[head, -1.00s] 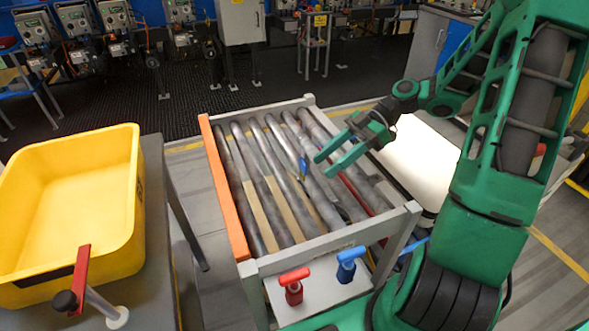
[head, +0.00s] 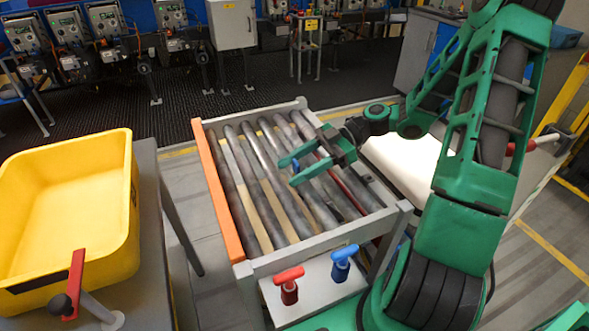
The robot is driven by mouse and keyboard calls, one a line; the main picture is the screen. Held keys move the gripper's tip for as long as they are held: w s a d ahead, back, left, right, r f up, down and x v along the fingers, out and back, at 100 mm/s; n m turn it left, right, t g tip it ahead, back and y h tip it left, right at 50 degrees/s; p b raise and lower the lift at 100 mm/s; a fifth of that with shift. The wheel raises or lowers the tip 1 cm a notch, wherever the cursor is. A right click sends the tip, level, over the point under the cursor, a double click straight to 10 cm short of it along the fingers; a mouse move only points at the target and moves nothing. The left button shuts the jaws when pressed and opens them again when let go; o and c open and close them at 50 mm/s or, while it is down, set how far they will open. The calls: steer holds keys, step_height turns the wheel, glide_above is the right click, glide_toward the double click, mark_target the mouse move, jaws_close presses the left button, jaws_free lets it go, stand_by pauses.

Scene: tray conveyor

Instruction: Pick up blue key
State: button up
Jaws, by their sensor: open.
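A yellow bin (head: 131,222) stands on a grey table at the left, with a red-handled lever (head: 75,272) in front. A red T-handle (head: 289,284) and a blue T-handle (head: 342,262) stand at the conveyor's near end. An orange rail (head: 218,190) edges its left side.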

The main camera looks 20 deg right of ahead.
mark_target(283, 186)
steer(key=shift+x, duration=1.75)
steer(key=shift+r, duration=0.1)
steer(key=c, duration=1.2)
steer(key=shift+r, duration=0.1)
